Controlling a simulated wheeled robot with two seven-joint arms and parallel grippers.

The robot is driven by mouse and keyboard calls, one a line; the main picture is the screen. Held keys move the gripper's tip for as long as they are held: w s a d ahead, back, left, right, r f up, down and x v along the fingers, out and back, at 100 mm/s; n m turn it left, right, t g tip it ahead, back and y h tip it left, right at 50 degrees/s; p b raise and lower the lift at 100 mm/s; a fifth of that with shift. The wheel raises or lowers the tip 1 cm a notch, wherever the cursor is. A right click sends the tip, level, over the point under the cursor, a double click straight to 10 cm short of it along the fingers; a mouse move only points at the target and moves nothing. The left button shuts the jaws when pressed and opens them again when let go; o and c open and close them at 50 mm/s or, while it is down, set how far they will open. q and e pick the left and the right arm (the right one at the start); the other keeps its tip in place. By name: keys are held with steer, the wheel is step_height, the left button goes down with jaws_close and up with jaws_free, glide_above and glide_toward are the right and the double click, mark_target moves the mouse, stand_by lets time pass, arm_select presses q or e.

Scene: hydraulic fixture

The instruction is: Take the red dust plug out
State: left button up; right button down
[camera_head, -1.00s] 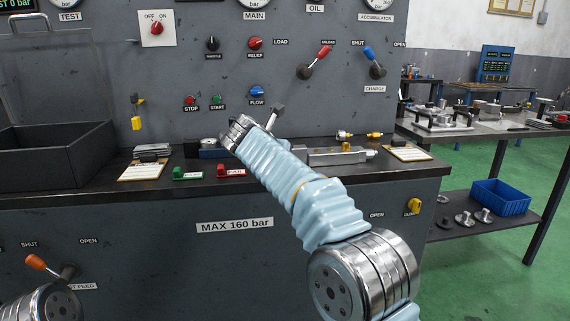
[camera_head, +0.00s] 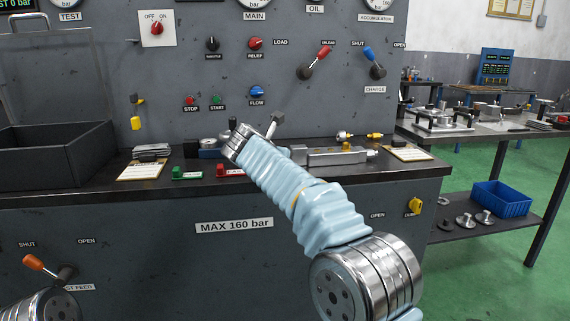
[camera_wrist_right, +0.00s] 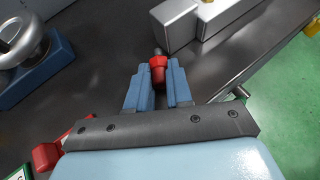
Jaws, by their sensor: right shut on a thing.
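The red dust plug (camera_wrist_right: 158,74) is between the two blue fingers of my right gripper (camera_wrist_right: 158,82) in the right wrist view. The gripper is shut on it. A short grey tip of the plug points toward the silver block (camera_wrist_right: 181,20). A small gap seems to lie between tip and block, but the block's near face is hard to make out. In the head view the silver block (camera_head: 330,156) lies on the bench right of my right arm, and the arm hides the gripper and plug. My left gripper is out of view.
A grey wheel on a blue base (camera_wrist_right: 30,62) stands left of the gripper. Red (camera_head: 230,171) and green (camera_head: 187,173) labelled pieces lie at the bench front. The panel rises behind.

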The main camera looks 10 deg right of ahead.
steer(key=c, duration=0.9)
jaws_free()
steer(key=shift+c, duration=0.2)
steer(key=v, duration=1.3)
steer(key=shift+s+a+r, duration=0.2)
steer(key=shift+s, duration=0.1)
